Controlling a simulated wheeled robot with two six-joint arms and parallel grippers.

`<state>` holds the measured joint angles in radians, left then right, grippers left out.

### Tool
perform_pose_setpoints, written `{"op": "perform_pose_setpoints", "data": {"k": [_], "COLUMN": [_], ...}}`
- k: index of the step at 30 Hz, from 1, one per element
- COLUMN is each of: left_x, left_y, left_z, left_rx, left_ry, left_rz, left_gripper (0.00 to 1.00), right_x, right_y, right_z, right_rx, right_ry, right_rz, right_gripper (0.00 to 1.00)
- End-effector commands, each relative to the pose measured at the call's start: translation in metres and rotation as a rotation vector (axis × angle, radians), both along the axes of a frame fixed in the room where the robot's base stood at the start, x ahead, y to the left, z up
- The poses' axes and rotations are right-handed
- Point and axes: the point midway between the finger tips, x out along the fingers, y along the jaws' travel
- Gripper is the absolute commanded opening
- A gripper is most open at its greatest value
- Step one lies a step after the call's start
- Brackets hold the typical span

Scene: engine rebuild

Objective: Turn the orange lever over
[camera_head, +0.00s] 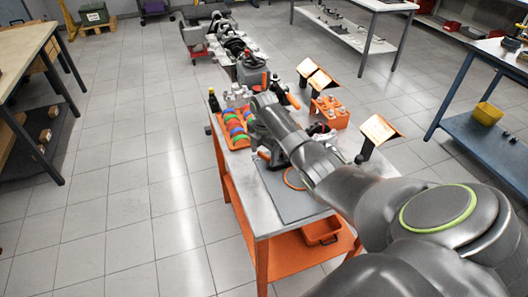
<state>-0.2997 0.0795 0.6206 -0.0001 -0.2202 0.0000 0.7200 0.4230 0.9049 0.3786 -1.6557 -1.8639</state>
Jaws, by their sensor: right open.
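My right arm reaches in from the lower right over the steel-topped orange workbench (280,200). My right gripper (262,120) is over the middle of the bench, open, with its fingers small and hard to make out against dark parts. A small orange handle (264,155) shows just below the gripper, beside my arm. Another orange-ended handle (293,100) shows to the right of the gripper, and an upright orange piece (264,79) stands beyond it. I cannot tell which is the orange lever; my arm hides part of this area. My left gripper is not in view.
An orange tray of coloured rings (235,128) and a dark bottle (213,100) are left of the gripper. An orange block (330,112) and a tilted card stand (378,131) are to the right. A grey mat (290,200) lies at the near end. The left floor is clear.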

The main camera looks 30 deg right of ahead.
Motion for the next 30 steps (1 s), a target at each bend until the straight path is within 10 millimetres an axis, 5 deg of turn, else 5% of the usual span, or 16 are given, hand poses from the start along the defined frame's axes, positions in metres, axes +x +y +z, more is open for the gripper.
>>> {"op": "perform_pose_setpoints", "data": {"k": [3,13,30], "left_x": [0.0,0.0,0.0], "left_y": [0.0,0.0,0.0], "left_z": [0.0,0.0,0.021], "left_rx": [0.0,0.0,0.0], "left_ry": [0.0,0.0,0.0], "left_rz": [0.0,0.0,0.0], "left_gripper": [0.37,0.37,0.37], "right_x": [0.0,0.0,0.001], "right_y": [0.0,0.0,-0.004], "right_z": [0.0,0.0,0.004], "right_rx": [0.0,0.001,0.001], "right_ry": [0.0,0.001,0.002], "right_rz": [0.0,-0.001,-0.209], "right_gripper": [0.71,0.28,0.28]}}
